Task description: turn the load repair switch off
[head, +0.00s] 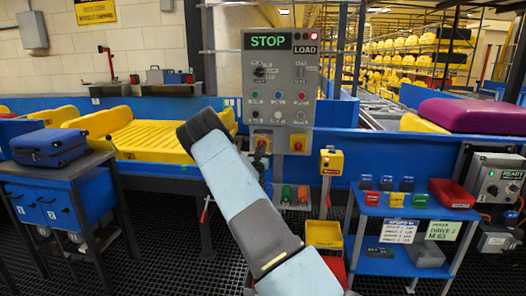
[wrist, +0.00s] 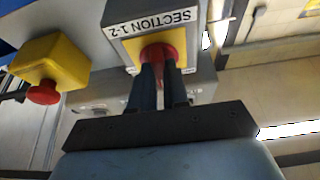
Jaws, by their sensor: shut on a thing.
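The control panel (head: 281,75) stands upright in the middle of the head view, with a lit green STOP sign and a LOAD label at its top. Two red rotary switches on yellow plates sit low on it; the right one (head: 297,142) is clear. My gripper (wrist: 161,72) is shut on a red switch knob (wrist: 157,52) on a yellow plate, labelled SECTION 1-2, in the wrist view. In the head view my gripper is at the left switch and partly hides it. I cannot read a load repair label or the knob's setting.
A yellow box with a red button (wrist: 45,75) is beside the gripped switch in the wrist view; it also shows right of the panel (head: 330,162). A blue cart (head: 405,208) stands to the right, and a blue suitcase (head: 48,147) lies at left.

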